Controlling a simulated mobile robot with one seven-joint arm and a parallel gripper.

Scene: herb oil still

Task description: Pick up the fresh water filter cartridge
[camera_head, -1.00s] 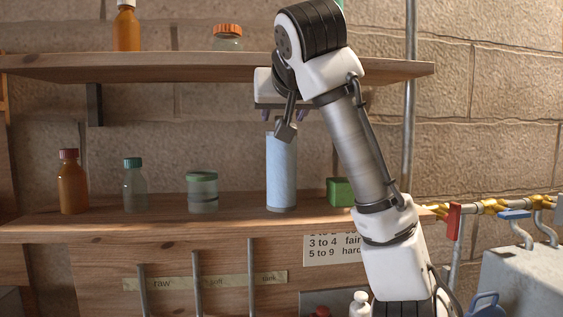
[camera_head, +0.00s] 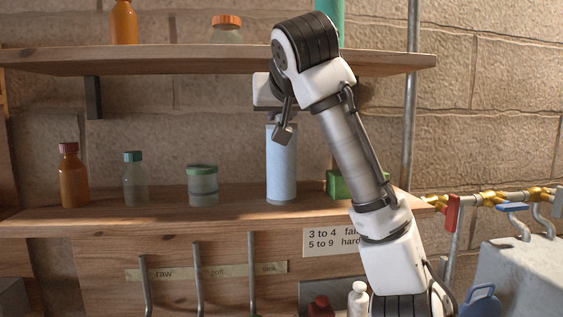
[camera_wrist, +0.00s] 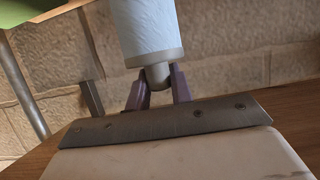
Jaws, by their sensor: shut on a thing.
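The filter cartridge (camera_head: 282,165) is a pale blue-white cylinder standing upright on the lower wooden shelf in the head view. In the wrist view the cartridge (camera_wrist: 147,25) has a grey end cap with a narrow round neck. My gripper (camera_wrist: 158,85) is shut on that neck, with one purple-grey finger on each side.
Left of the cartridge on the lower shelf (camera_head: 238,208) stand a green-lidded jar (camera_head: 202,187), a clear teal-capped bottle (camera_head: 134,182) and an orange bottle (camera_head: 72,180). A green box (camera_head: 343,186) is close on the right. The upper shelf (camera_head: 180,64) hangs just above my gripper.

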